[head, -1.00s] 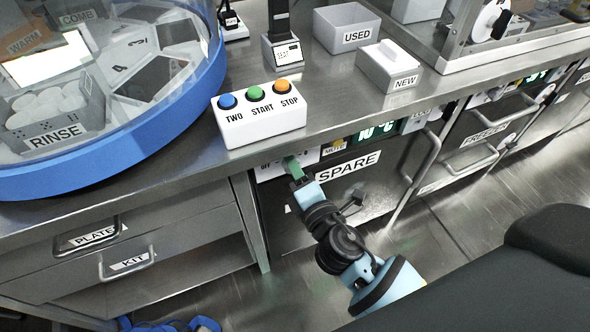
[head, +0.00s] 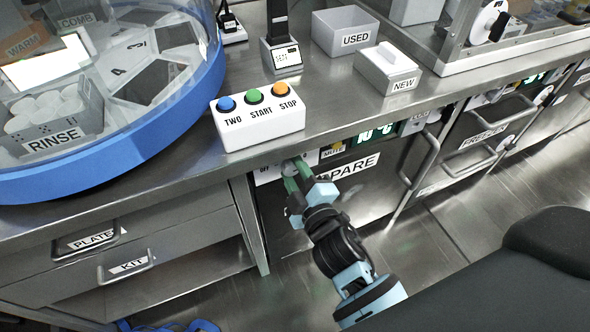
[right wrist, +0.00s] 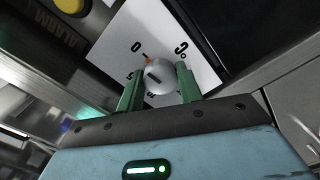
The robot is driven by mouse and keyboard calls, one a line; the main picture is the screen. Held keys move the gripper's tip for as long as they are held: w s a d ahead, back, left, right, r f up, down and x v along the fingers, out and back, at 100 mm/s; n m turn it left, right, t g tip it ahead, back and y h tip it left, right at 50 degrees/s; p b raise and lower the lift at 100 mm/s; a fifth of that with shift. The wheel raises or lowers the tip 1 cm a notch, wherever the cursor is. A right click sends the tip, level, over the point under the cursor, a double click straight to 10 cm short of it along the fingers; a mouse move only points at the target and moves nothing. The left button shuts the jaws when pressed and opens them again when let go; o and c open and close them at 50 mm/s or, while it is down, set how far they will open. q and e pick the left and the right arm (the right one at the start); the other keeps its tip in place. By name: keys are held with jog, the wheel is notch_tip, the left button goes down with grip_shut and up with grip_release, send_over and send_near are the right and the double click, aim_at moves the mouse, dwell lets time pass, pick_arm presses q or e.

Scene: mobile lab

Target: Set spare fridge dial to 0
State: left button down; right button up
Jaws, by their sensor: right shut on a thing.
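The spare fridge dial (right wrist: 160,75) is a round light-grey knob on a white panel (right wrist: 197,50) in the right wrist view. A small red mark shows at its upper edge, close to the printed 0 and left of the °C print. Other scale marks are partly hidden by the fingers. My right gripper (right wrist: 158,88) has its green fingers on both sides of the knob and is shut on it. In the head view the right gripper (head: 298,176) reaches the panel at the upper left of the spare fridge front (head: 385,180). My left gripper is not in view.
Above the dial, the bench edge (head: 345,122) overhangs the fridge front. The white button box (head: 258,128) stands on the bench. Drawers (head: 130,250) are at left.

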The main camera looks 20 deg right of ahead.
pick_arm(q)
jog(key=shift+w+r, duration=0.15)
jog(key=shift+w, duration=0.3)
pick_arm(e)
jog(key=shift+m, duration=0.5)
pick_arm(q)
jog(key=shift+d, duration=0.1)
pick_arm(e)
jog(key=o, duration=1)
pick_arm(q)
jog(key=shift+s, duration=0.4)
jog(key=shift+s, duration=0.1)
